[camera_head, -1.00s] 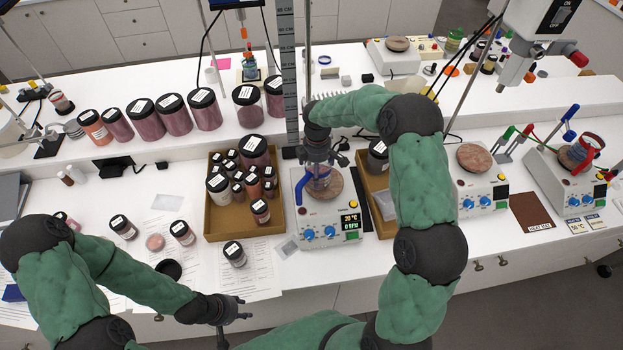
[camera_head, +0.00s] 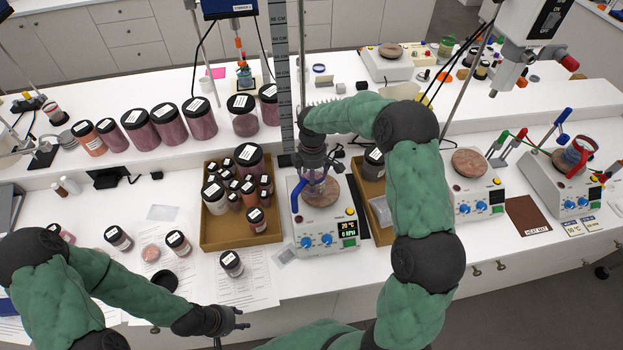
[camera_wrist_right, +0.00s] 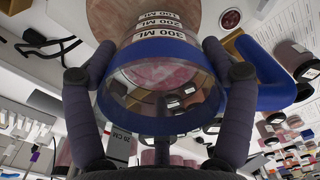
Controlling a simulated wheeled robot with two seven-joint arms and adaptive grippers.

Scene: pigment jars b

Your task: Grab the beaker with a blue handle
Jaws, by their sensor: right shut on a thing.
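The beaker (camera_head: 320,191) with a blue rim and blue handle is at the round stone-like top of the front hotplate (camera_head: 328,222). In the right wrist view the clear beaker (camera_wrist_right: 160,62) shows its volume marks, and its blue handle (camera_wrist_right: 268,80) sticks out to the right. My right gripper (camera_head: 316,176) comes down over it from above. Its fingers (camera_wrist_right: 158,98) stand on either side of the beaker, shut on it. I cannot tell whether its base touches the plate. My left gripper (camera_head: 240,319) hangs low at the bench's front edge, away from the beaker; its finger gap is unclear.
A cardboard tray (camera_head: 238,242) of dark-lidded jars stands left of the hotplate. Another tray (camera_head: 372,192) is close on its right, partly behind my arm. A second beaker (camera_head: 577,153) with a red handle sits on the far right hotplate. A tall ruler (camera_head: 286,100) stands behind.

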